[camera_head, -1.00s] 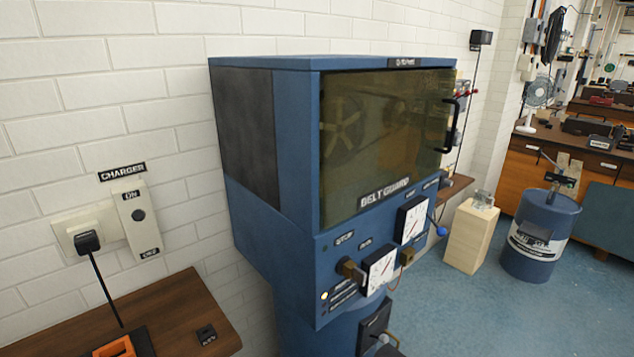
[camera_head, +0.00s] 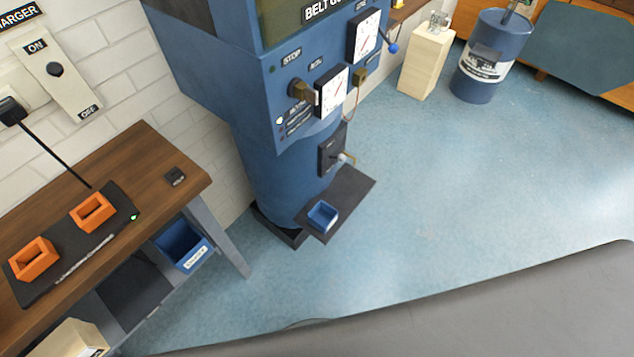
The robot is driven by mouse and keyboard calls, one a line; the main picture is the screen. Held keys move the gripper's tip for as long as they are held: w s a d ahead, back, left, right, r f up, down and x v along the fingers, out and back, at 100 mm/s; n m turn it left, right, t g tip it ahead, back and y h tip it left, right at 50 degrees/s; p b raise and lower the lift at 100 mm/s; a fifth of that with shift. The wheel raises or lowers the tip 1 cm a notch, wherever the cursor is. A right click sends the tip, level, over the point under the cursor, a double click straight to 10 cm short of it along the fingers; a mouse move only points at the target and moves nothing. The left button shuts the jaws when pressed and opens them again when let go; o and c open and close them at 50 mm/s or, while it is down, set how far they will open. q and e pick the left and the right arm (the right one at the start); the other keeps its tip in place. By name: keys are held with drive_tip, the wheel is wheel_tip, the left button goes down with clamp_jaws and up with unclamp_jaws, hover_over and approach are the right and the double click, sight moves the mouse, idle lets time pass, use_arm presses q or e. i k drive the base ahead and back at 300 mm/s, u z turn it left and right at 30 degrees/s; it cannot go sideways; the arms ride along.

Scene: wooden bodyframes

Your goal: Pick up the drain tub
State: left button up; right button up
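A small blue open tub (camera_head: 322,216), which looks like the drain tub, sits upright on a dark flat plate (camera_head: 352,190) low at the front of the blue belt guard machine (camera_head: 262,165). A small tap (camera_head: 345,158) sticks out of the machine's dark panel above the plate. I see no liquid in the tub, but its inside is small in view. Neither of my grippers is in view.
A wooden bench (camera_head: 150,160) at left carries two orange blocks (camera_head: 93,212) on a black pad. A larger blue bin (camera_head: 183,245) with a label sits under it. A pale wooden box (camera_head: 425,62) and a blue drum (camera_head: 490,58) stand at the back. The blue floor right of the plate is clear.

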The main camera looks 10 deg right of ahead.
sight(322, 216)
drive_tip(key=z, duration=2.55)
drive_tip(key=i, duration=2.65)
drive_tip(key=u, duration=3.25)
